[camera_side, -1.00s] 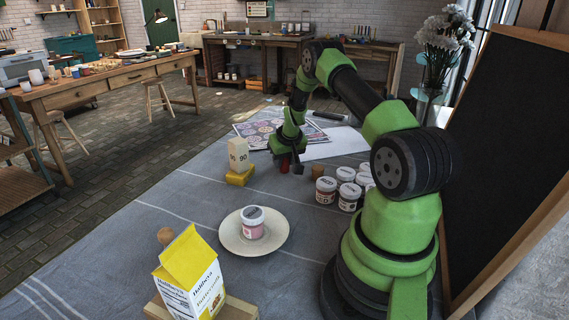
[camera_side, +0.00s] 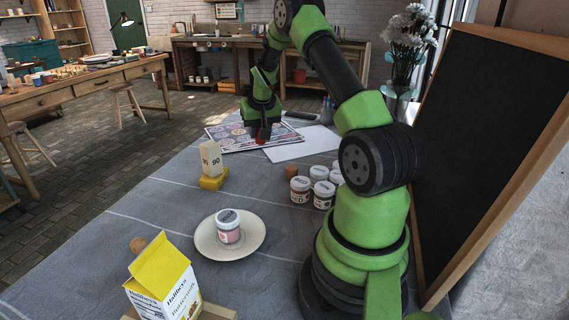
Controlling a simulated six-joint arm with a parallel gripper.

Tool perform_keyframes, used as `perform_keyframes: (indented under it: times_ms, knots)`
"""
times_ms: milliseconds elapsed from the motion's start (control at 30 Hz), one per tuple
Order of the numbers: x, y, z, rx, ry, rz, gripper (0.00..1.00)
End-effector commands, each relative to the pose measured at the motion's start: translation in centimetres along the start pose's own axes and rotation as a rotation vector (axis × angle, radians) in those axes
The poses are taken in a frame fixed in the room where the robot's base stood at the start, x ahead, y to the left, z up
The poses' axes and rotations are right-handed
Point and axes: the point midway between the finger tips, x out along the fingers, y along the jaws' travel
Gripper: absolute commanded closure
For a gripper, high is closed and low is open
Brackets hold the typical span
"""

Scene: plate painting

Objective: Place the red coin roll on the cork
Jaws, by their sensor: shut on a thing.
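My gripper (camera_side: 263,128) is shut on the red coin roll (camera_side: 262,136), a small red piece showing below the dark fingers. It hangs in front of the printed sheet in the picture, and the fingers hide part of the roll. A small brown block that looks like the cork (camera_side: 291,171) stands on the grey cloth, below and to the right of my gripper in the picture, just behind the jars. The roll and the cork are apart.
Several lidded jars (camera_side: 301,190) stand beside the cork. A cream block stands on a yellow block (camera_side: 212,183) to the left. A plate (camera_side: 252,230) holds a pink jar (camera_side: 228,227). A yellow carton (camera_side: 162,280) stands at the front. Bare cloth lies between.

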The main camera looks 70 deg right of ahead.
Motion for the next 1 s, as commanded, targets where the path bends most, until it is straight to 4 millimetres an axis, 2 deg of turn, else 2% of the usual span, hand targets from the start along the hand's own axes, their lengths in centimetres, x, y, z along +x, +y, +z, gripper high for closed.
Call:
perform_keyframes:
  times_ms: [267, 367, 600, 733, 867, 1000]
  knots:
    - [-1.2, 1.8, 1.4, 0.338, 0.002, 0.142, 0.99]
    - [-1.9, 2.8, 1.9, 0.517, 0.004, 0.216, 0.99]
    - [-4.5, 6.5, 3.2, 1.085, 0.006, 0.448, 0.99]
    - [-5.3, 7.6, 3.5, 1.258, 0.005, 0.518, 0.99]
    - [-4.7, 8.0, 4.1, 1.321, -0.001, 0.550, 0.99]
    - [-2.2, 8.0, 5.2, 1.327, -0.004, 0.554, 0.99]
